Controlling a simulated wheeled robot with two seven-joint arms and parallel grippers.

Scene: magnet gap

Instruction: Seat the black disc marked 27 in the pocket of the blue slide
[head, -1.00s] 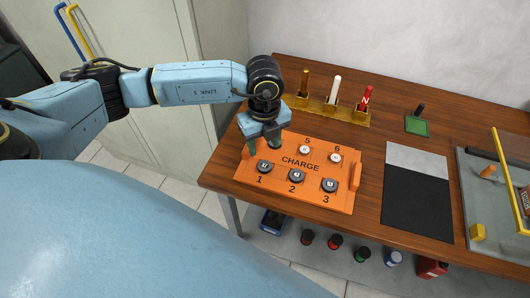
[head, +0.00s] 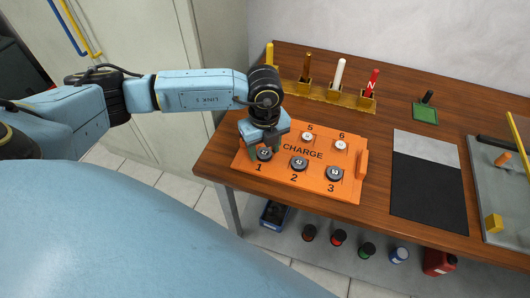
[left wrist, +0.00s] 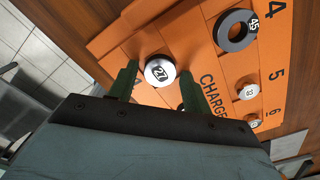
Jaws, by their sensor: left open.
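The disc marked 27 (left wrist: 160,71) sits at place 1 of the orange CHARGE tray (head: 350,190); it also shows in the head view (head: 264,154). Its top looks pale in the left wrist view and dark with a white label in the head view. My left gripper (head: 267,147) is open over that place. In the left wrist view its green fingers (left wrist: 158,82) stand on either side of the disc, with gaps visible. I cannot tell how far their tips are above the tray. No blue slide can be made out. My right gripper is not in view.
Dark discs (head: 299,163) and (head: 335,173) occupy places 2 and 3. A ring-like disc marked 45 (left wrist: 236,30) lies by number 4; small pale discs (head: 341,145) lie at 5 and 6. Coloured posts stand in a rack (head: 325,94) behind. A black-and-white mat (head: 425,190) lies right.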

